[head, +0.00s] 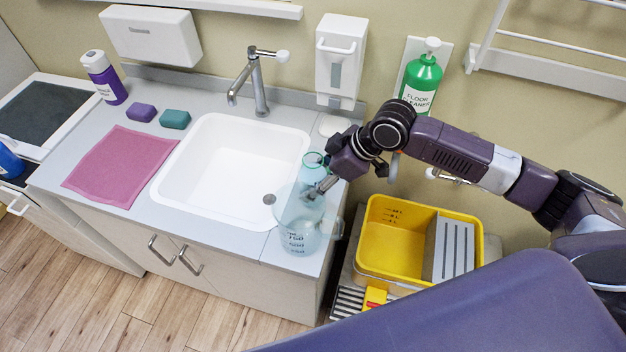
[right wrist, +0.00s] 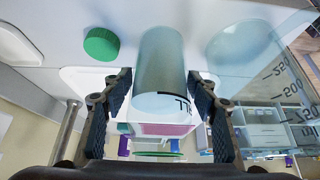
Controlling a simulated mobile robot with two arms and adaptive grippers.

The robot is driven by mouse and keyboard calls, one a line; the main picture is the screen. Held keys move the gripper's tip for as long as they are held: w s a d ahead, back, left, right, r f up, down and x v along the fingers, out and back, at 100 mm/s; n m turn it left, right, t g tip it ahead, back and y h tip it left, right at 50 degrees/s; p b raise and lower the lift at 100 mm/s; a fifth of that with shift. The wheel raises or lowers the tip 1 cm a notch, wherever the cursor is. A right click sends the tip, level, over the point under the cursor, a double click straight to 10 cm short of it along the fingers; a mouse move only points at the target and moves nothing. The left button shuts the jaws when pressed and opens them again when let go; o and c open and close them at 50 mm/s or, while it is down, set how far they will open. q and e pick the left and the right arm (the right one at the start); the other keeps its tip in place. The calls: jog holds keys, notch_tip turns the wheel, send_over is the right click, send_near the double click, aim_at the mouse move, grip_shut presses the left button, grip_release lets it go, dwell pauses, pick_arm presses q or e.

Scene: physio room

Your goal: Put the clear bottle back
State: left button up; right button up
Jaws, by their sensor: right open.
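The clear bottle (head: 312,168), with a green ring at its top, is at the right end of the counter beside the sink. In the right wrist view the bottle (right wrist: 160,70) shows between the two open fingers of my right gripper (right wrist: 160,100), with a visible gap on its right side. My right gripper (head: 326,184) reaches in from the right and partly hides the bottle in the head view. A clear measuring jug (head: 300,232) with dark markings overlaps the bottle there; it also shows at the right of the wrist view (right wrist: 285,85). My left gripper is not in view.
The white sink (head: 215,170) and tap (head: 257,85) are left of the jug. A yellow bucket (head: 390,250) stands right of the counter. A green floor cleaner bottle (head: 421,80) is at the wall. A pink cloth (head: 120,168) lies left. A green disc (right wrist: 102,44) is near the bottle.

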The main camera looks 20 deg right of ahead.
jog(key=b+v, duration=0.1)
jog(key=v, duration=1)
jog(key=shift+r+b, duration=0.2)
jog(key=shift+b, duration=0.15)
jog(key=shift+s+d, duration=0.1)
jog(key=shift+d, duration=0.1)
